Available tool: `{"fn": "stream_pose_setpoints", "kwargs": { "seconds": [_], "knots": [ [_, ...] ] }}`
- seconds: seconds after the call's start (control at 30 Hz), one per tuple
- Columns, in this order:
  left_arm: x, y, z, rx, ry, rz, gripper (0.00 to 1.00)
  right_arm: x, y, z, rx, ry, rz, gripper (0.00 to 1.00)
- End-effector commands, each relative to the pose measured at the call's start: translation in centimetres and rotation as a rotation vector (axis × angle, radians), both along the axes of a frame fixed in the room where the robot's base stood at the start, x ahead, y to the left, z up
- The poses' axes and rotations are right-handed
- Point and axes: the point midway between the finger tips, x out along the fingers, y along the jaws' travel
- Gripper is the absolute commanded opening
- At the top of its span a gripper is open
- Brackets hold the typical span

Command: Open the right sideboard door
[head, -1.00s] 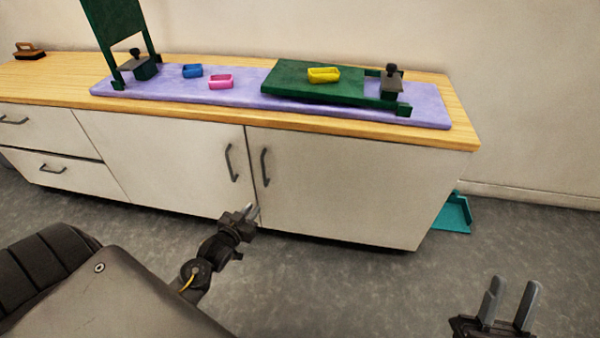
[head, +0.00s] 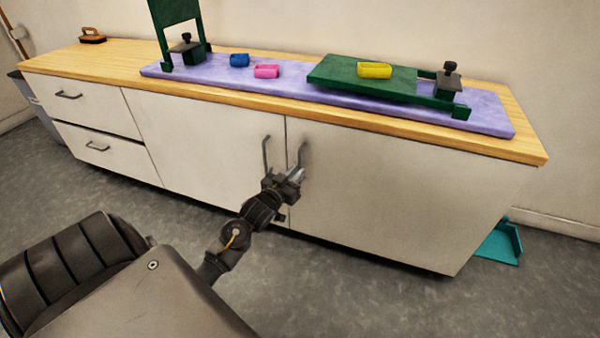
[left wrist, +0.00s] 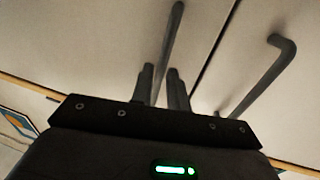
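The right sideboard door (head: 390,190) is a plain white panel and stands closed. Its grey bar handle (head: 302,155) is near its left edge, beside the left door's handle (head: 266,152). My left gripper (head: 297,175) is at the lower part of the right door's handle. In the left wrist view, which looks upside down, the right door's handle (left wrist: 173,40) runs between the two fingers (left wrist: 160,80), with a narrow gap showing. The left door's handle (left wrist: 265,80) is to the right there, across the door seam. My right gripper is out of view.
The white sideboard has drawers (head: 88,105) at left and a wooden top (head: 95,60). A purple mat (head: 210,72) there holds green stands and small coloured blocks. A teal dustpan (head: 500,243) lies on the floor by the right end. Grey floor in front is clear.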

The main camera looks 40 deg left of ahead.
Motion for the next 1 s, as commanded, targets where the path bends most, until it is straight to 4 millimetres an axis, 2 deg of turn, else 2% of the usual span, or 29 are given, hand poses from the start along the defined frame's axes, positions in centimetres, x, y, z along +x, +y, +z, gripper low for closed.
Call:
{"fn": "stream_pose_setpoints", "kwargs": {
  "seconds": [0.1,0.3,0.57,0.7,1.0],
  "knots": [
    [1.6,0.2,-0.1,0.000,-0.003,0.000,0.16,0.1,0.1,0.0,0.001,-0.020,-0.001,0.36],
    [2.8,0.4,0.0,0.001,0.000,0.001,0.16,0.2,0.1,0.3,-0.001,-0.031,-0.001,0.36],
    [2.9,0.4,0.0,0.001,0.000,0.000,0.16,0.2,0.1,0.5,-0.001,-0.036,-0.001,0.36],
    [2.9,0.4,0.0,0.001,0.000,0.000,0.00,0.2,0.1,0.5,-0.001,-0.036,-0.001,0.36],
    [2.8,0.3,0.0,0.000,0.000,-0.001,0.00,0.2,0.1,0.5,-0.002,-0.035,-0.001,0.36]
  ]
}}
